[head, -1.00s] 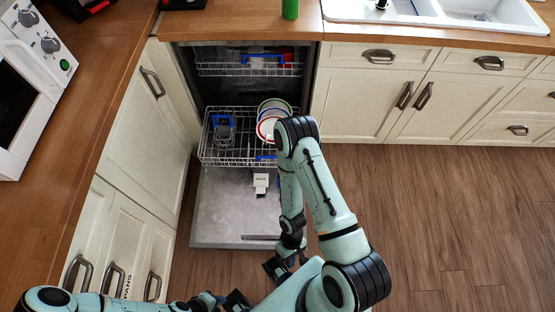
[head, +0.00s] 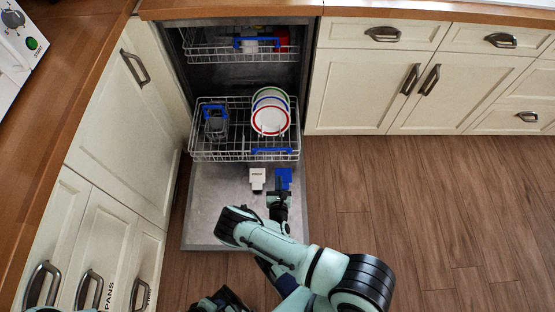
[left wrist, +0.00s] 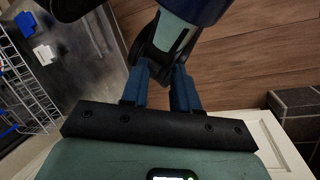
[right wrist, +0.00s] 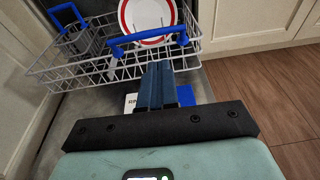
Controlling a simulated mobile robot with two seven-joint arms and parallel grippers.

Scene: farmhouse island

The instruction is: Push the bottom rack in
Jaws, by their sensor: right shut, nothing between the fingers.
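The bottom rack (head: 222,157) is pulled out over the lowered dishwasher door (head: 215,205). It carries plates (head: 270,118) at right and a grey basket with a blue handle (head: 215,120) at left. A blue handle (head: 272,151) sits on its front right; it also shows in the right wrist view (right wrist: 148,40). My right gripper (head: 279,184) is shut and empty, low over the door, just in front of the rack; its fingertips (right wrist: 158,68) appear below the handle. My left gripper (left wrist: 162,68) is open and empty, near the bottom edge of the head view, away from the rack.
The upper rack (head: 240,52) is partly out above. A white block (head: 257,178) and a blue block (head: 285,177) are on the door near my right fingers. Cabinets (head: 115,125) flank the left side. Wooden floor (head: 420,215) lies open at right.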

